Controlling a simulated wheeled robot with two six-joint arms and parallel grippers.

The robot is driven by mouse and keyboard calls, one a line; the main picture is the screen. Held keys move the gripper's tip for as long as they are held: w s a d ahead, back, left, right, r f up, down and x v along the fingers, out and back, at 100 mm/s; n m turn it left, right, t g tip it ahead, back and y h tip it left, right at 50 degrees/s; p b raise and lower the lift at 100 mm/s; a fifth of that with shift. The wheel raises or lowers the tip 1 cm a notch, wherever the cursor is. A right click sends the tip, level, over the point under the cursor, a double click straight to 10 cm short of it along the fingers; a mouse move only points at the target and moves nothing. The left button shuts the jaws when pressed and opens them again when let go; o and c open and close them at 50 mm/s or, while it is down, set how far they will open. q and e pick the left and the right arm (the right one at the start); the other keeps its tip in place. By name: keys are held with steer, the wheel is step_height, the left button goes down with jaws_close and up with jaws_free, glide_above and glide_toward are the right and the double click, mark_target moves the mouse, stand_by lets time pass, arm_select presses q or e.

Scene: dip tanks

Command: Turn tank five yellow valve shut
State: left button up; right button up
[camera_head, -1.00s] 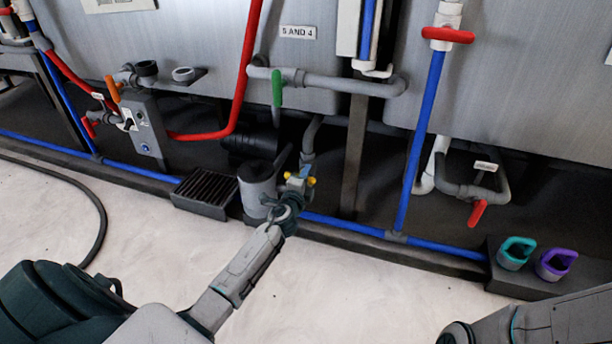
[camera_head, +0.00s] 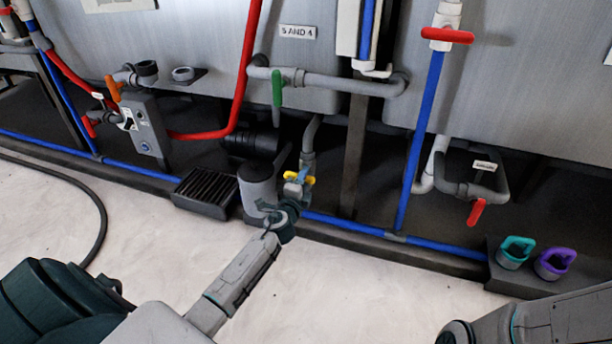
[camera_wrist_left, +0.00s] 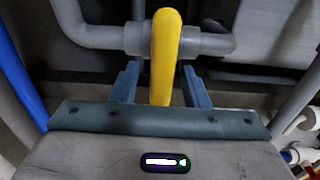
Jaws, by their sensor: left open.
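The yellow valve handle (camera_head: 291,175) is on a grey pipe low under the tanks, below the "5 AND 4" plate, partly hidden by my gripper. In the left wrist view the yellow handle (camera_wrist_left: 165,55) stands upright in the picture, in front of a grey pipe (camera_wrist_left: 100,37) that runs sideways. My left gripper (camera_head: 291,203) is open just in front of the valve. In the wrist view its two blue-grey fingers are on either side of the handle's lower part, with gaps between. My right gripper is out of view.
A blue pipe (camera_head: 345,227) runs low along the tanks.

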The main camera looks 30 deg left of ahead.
arm_select(q)
steer(key=v, duration=0.8)
steer(key=shift+s+p, duration=0.2)
steer(key=shift+p, duration=0.15)
steer(key=shift+d, duration=0.1)
